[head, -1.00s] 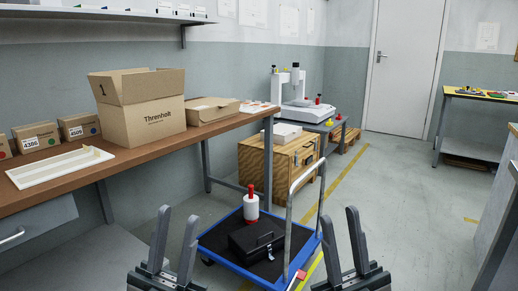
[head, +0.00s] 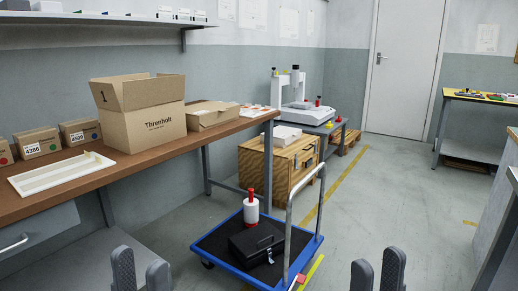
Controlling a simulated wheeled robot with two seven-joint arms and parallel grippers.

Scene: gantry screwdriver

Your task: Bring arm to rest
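My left gripper (head: 141,272) shows at the bottom edge, left of centre. Its two fingers stand apart with nothing between them. My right gripper (head: 377,274) shows at the bottom edge, right of centre. Its fingers are also apart and empty. Both grippers point upward in the picture, in front of the blue cart, and only the finger ends show. The gantry machine (head: 298,104) with a white frame stands on a low table at the back. A screwdriver cannot be made out clearly on it.
A blue cart (head: 213,261) carries a black toolbox (head: 257,243) and a white and red bottle (head: 251,209). A wooden bench (head: 120,175) on the left holds an open cardboard box (head: 143,120) and a white tray (head: 62,172). The floor right of the cart is clear.

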